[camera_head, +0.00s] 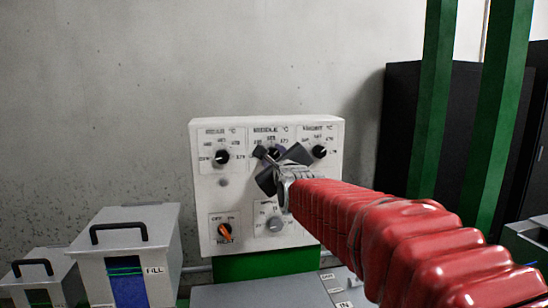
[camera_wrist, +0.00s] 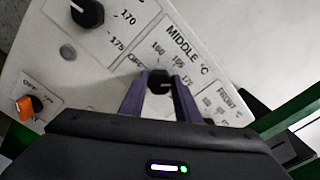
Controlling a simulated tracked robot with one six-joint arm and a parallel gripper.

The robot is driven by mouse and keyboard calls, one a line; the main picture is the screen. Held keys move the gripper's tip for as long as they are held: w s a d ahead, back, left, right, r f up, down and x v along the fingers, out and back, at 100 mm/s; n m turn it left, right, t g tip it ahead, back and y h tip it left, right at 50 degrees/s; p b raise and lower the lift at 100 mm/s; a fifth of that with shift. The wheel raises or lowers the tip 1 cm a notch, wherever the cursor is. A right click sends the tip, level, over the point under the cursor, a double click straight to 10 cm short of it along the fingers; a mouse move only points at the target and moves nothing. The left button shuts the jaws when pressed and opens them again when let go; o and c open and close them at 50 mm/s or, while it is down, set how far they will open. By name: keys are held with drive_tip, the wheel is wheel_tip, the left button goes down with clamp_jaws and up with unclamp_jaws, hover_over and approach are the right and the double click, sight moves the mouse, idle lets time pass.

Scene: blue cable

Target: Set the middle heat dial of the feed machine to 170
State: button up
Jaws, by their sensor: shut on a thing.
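The feed machine (camera_head: 205,190) is a white panel with a row of three black dials along its top. The middle heat dial (camera_wrist: 158,83) is a black knob under the label MIDDLE °C, with OFF, 160, 165 and 170 printed around it. In the head view the middle dial (camera_head: 274,153) is partly covered by my gripper (camera_head: 278,157). In the wrist view my gripper (camera_wrist: 160,88) has its two purple-grey fingers on either side of the knob, shut on it. I cannot tell where the knob's pointer stands.
The left dial (camera_head: 221,158) and right dial (camera_head: 319,152) flank it closely. Below are an orange HEAT switch (camera_head: 224,232) and a grey knob (camera_head: 275,224). Grey bins with black handles (camera_head: 118,230) stand at lower left. Green posts (camera_head: 434,95) rise at right.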

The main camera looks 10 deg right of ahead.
drive_tip(key=shift+d+f+m, duration=0.15)
drive_tip(key=shift+f+m, duration=0.25)
drive_tip(key=shift+m, duration=0.3)
drive_tip(key=o, duration=0.7)
drive_tip(key=shift+c, duration=0.2)
drive_tip(key=o, duration=0.4)
drive_tip(key=shift+r, duration=0.2)
drive_tip(key=shift+s, duration=6.85)
